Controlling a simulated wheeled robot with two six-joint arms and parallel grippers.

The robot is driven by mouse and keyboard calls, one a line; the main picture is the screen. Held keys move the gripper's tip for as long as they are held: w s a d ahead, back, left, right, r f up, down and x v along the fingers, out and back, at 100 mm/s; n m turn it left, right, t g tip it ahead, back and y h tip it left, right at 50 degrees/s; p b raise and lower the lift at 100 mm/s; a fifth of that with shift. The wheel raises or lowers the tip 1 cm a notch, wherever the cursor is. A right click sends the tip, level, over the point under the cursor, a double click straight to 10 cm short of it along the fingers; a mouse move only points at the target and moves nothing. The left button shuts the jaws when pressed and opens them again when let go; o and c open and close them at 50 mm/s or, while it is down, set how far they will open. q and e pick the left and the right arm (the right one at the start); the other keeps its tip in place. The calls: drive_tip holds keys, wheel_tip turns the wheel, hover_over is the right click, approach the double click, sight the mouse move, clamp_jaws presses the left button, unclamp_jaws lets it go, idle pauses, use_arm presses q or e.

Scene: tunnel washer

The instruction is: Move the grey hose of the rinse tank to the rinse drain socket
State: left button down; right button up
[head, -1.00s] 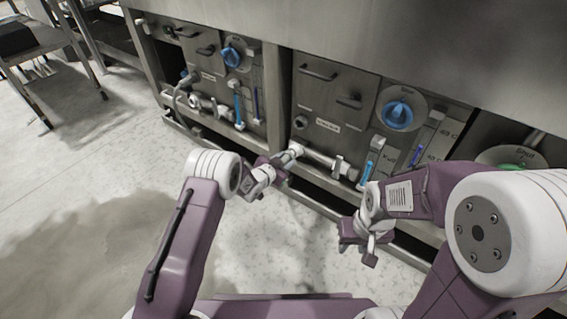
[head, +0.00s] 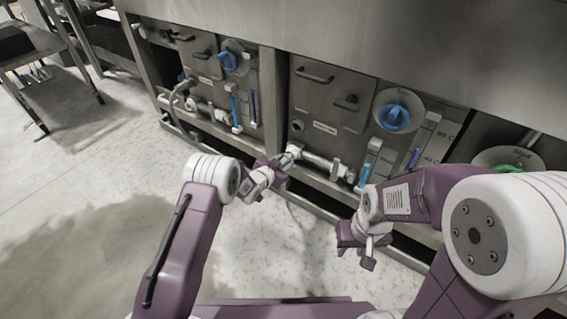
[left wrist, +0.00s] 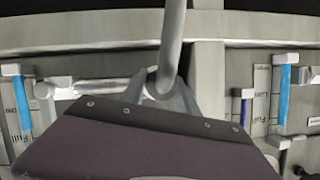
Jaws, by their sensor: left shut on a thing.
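My left gripper (head: 277,167) is shut on a grey hose at the white fitting beside the middle cabinet panel. In the left wrist view the grey hose (left wrist: 172,45) runs from the top edge down between the fingers, and its lower end is hidden by the gripper body. A pale horizontal pipe (head: 323,162) with fittings lies just right of this gripper. A dark round stub (head: 298,124) sits on the panel above it. I cannot tell which opening is the rinse drain socket. My right gripper (head: 362,246) hangs away from the panel; its jaw state is unclear.
The middle panel holds a blue dial (head: 396,117) and a blue level gauge (head: 368,165). The left panel has a blue dial (head: 229,62) and a curved grey hose (head: 178,97). A cabinet ledge runs below the pipes.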

use_arm(q)
drive_tip(key=c, duration=0.8)
unclamp_jaws()
drive_tip(key=shift+c, duration=0.2)
drive_tip(key=b+v, duration=0.2)
drive_tip(key=v, duration=0.7)
